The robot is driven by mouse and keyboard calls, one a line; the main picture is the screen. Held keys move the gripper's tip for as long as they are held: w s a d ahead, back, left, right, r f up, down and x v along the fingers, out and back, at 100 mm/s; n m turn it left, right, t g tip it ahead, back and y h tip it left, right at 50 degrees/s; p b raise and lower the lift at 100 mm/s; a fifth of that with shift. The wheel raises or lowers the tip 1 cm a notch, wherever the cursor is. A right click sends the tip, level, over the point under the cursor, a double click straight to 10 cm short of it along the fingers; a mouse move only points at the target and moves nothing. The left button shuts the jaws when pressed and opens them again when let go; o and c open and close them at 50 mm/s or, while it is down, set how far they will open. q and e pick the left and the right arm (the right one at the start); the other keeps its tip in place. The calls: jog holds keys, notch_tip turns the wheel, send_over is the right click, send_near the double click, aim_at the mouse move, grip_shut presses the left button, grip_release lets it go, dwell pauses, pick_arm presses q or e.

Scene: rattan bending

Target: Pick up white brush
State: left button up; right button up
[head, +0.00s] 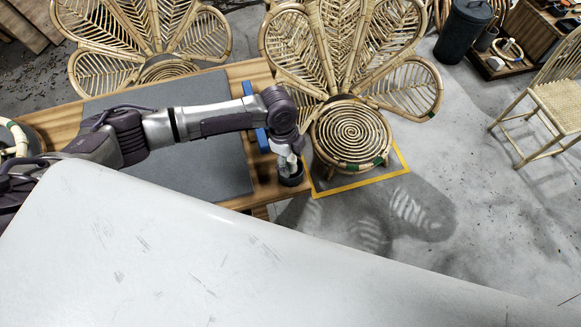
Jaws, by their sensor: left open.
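My left gripper (289,158) reaches in from the left and points down at the right end of the wooden table. It is open, just over a dark cup (292,180) near the table's corner. Pale parts show between the gripper and the cup; I cannot tell whether any of them is the white brush. The gripper hides much of the cup's opening. My right gripper is not in view.
A grey mat (232,178) covers much of the wooden table (262,76). A blue object (262,139) lies beside my wrist. A rattan peacock chair (350,133) stands close to the table's right end, by yellow floor tape (362,183). Open floor lies farther right.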

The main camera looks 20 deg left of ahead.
pick_arm(q)
grip_shut()
jog(key=shift+r, duration=0.1)
